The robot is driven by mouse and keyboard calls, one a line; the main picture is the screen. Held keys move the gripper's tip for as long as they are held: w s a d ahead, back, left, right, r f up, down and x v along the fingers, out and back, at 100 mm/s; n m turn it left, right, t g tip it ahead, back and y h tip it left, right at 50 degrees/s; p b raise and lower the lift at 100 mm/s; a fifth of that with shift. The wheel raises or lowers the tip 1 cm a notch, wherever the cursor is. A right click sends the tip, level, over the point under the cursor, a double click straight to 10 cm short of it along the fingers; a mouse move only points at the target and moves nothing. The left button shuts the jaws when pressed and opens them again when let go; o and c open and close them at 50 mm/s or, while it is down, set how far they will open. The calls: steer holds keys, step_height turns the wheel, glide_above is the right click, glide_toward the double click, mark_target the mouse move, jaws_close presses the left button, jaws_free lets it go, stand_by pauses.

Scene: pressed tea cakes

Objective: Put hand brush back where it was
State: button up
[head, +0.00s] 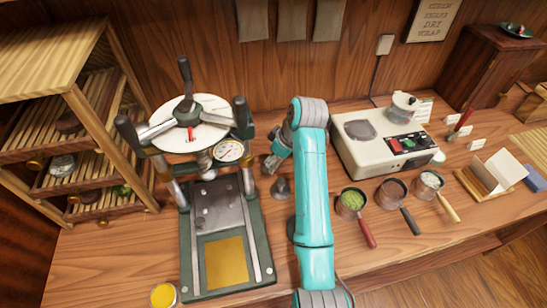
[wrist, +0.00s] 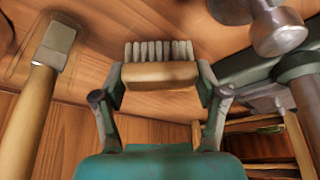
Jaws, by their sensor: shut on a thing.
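The hand brush (wrist: 160,75) has a wooden block and a row of pale grey bristles. In the wrist view it lies between the two fingers of my gripper (wrist: 160,88), which is shut on the block's ends. The bristles point away from my palm. In the head view my gripper (head: 274,161) is just right of the press's gauge, low over the table, and mostly hidden by my teal arm. I cannot make out the brush in that view.
The tea press (head: 178,236) stands close left of my gripper. A small dark metal knobbed weight (head: 281,188) sits just in front. A wooden-handled tool (wrist: 32,115) shows left in the wrist view.

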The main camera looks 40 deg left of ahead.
steer(key=o, duration=1.1)
steer(key=shift+f, duration=0.1)
steer(key=v, duration=0.7)
steer(key=shift+r, duration=0.4)
steer(key=shift+d, duration=0.1)
